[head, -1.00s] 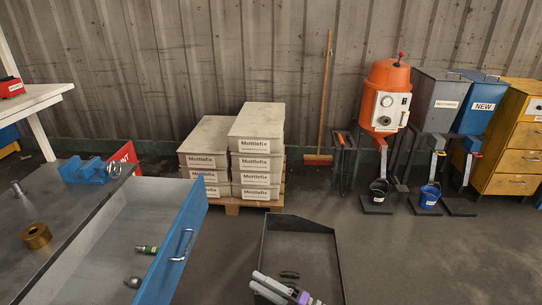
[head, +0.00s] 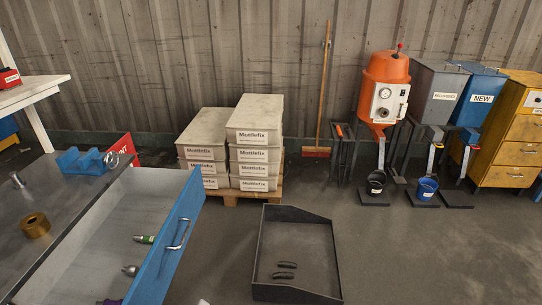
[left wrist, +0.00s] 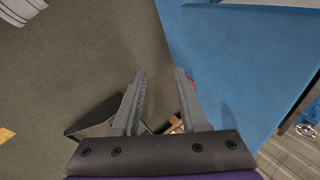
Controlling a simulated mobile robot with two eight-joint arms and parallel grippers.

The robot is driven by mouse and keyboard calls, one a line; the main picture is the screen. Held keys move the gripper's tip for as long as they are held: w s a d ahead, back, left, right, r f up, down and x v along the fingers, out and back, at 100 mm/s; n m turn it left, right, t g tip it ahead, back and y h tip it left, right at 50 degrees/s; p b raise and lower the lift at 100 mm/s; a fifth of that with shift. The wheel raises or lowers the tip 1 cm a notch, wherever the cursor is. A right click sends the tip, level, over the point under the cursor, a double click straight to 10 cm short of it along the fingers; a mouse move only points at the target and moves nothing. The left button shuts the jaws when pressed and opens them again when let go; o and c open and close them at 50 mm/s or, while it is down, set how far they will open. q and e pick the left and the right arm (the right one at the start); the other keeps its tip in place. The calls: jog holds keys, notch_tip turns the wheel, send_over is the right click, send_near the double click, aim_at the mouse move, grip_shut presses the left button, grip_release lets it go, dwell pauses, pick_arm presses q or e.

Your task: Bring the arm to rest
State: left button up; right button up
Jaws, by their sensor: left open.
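My left gripper (left wrist: 160,74) shows in the left wrist view with its two grey fingers apart and nothing between them. A blue drawer-like panel (left wrist: 235,70) fills the right of that view beside the fingers, and dark floor fills the left. In the head view the gripper's fingers are not visible. Only small purple and pale bits show at the bottom edge, and I cannot tell what they belong to. My right gripper is in neither view.
The open blue drawer (head: 172,245) holds a green-banded fitting (head: 144,239) and a grey fitting (head: 130,270). A black tray (head: 262,240) on the floor holds two dark pieces (head: 286,270). A brass ring (head: 35,225) and blue vise (head: 85,160) sit on the bench.

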pick_arm(q)
jog(key=s+d+f+n+t+h, duration=0.1)
jog(key=s+d+n+h, duration=0.15)
jog(key=s, duration=0.25)
jog(key=s+d+f+n+h, duration=0.1)
jog(key=s+n+h, duration=0.15)
jog(key=s, duration=0.25)
notch_tip(320, 180, up, 23)
jog(key=w+t+p, duration=0.1)
jog(key=w+p, duration=0.1)
jog(key=p, duration=1.8)
jog(key=shift+m+h, duration=0.3)
jog(key=shift+m, duration=0.1)
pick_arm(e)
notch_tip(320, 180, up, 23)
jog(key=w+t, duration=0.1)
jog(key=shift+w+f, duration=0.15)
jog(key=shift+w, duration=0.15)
